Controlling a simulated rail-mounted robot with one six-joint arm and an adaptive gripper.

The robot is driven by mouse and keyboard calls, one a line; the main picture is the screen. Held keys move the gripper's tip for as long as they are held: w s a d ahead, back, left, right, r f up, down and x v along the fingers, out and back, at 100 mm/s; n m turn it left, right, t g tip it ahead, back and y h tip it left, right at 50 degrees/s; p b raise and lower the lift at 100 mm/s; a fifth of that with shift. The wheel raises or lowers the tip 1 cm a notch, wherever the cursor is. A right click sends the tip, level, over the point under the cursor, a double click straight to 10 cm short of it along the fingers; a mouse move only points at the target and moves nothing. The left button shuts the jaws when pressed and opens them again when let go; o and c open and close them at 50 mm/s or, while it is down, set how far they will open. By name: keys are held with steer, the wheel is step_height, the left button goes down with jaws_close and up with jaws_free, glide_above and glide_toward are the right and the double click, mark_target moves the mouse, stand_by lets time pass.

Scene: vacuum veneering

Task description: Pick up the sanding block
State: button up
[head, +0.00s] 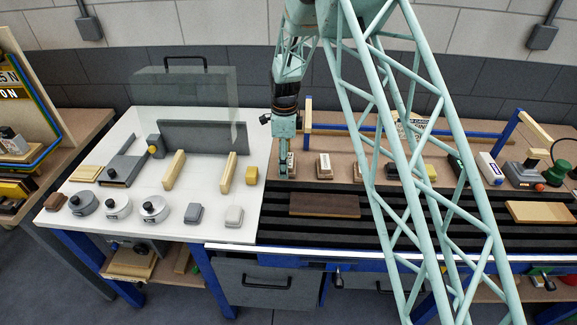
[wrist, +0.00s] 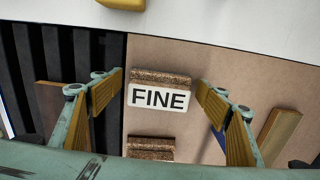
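A sanding block with a white label reading FINE (wrist: 158,97) and a brown cork-like body shows in the wrist view. It lies between the two fingers of my gripper (wrist: 160,82), with a visible gap on each side. My gripper is open, with wooden-looking finger pads. In the head view my gripper (head: 284,172) points down at the left end of a row of small blocks, partly covering the leftmost block (head: 291,160). A second cork-like block (wrist: 150,147) sits just below the FINE block in the wrist view. Whether my fingers touch the table cannot be told.
Another small block (head: 324,166) stands just right of my gripper. A dark brown board (head: 324,205) lies on the black slatted bed in front. The white table (head: 150,215) at left holds round metal pots, wooden bars and a clear-sided box.

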steer(key=c, duration=0.9)
steer(key=shift+r, duration=5)
steer(key=o, duration=0.3)
steer(key=shift+c, duration=0.5)
steer(key=shift+s, duration=0.1)
